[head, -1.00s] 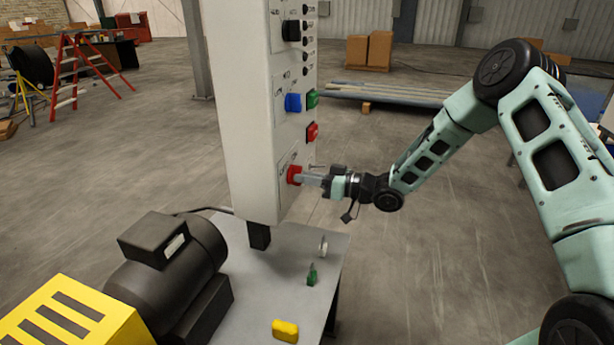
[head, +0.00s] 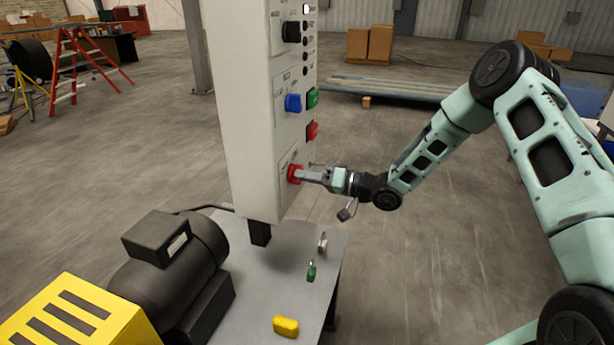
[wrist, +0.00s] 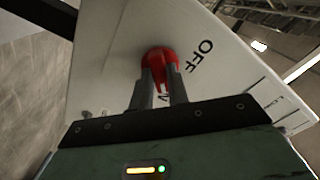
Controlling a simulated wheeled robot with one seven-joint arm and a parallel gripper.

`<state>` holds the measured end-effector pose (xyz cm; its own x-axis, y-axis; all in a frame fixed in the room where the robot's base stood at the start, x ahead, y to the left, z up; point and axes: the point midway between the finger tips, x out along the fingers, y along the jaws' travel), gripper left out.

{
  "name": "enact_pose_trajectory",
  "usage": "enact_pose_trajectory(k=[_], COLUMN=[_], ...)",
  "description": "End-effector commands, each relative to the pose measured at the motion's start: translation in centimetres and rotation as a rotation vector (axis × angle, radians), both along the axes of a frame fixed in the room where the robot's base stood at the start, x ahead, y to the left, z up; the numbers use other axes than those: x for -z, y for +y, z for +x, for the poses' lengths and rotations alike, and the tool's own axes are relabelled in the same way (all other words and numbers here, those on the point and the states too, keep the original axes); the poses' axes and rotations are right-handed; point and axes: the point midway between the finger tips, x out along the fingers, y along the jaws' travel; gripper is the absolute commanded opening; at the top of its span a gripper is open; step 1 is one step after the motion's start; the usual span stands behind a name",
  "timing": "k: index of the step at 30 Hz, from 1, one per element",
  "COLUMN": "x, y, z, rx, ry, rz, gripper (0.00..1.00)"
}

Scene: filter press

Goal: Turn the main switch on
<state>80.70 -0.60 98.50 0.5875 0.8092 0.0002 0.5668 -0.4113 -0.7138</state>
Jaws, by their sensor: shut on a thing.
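The main switch is a red rotary knob (head: 293,173) low on the front of the tall white control cabinet (head: 245,120). My gripper (head: 304,175) is shut on this knob, with its fingers pointing at the panel. In the wrist view the two grey fingers (wrist: 160,88) hold the red knob (wrist: 160,57) from both sides. The word OFF shows beside the knob, and part of another label shows between the fingers. The fingers hide part of the knob, and I cannot read its exact pointer position.
Above the knob are red (head: 312,131), green (head: 313,98) and blue (head: 293,103) buttons and a black knob (head: 291,32). Below is a grey table (head: 290,255) with a yellow block (head: 286,327), a small green-handled item (head: 311,271) and a black motor (head: 175,265).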

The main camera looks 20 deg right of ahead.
Motion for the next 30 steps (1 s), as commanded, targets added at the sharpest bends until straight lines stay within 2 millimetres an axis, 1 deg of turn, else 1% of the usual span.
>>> enact_pose_trajectory(k=[11,12,14,15,24,26,30], x=[0.1,0.1,0.1,0.1,0.1,0.1,0.2], y=[-0.1,-0.1,-0.1,-0.1,-0.2,-0.6,-2.3], z=[0.0,0.0,0.0,0.0,-0.1,-0.3,-1.5], rx=[0.002,0.002,0.002,0.002,0.001,0.001,0.003], ry=[0.009,0.008,0.008,0.008,0.006,0.006,0.006], rz=[0.004,0.003,0.003,0.003,0.002,0.002,0.001], gripper=[0.00,0.19,0.36,0.38,0.38,0.38,0.38])
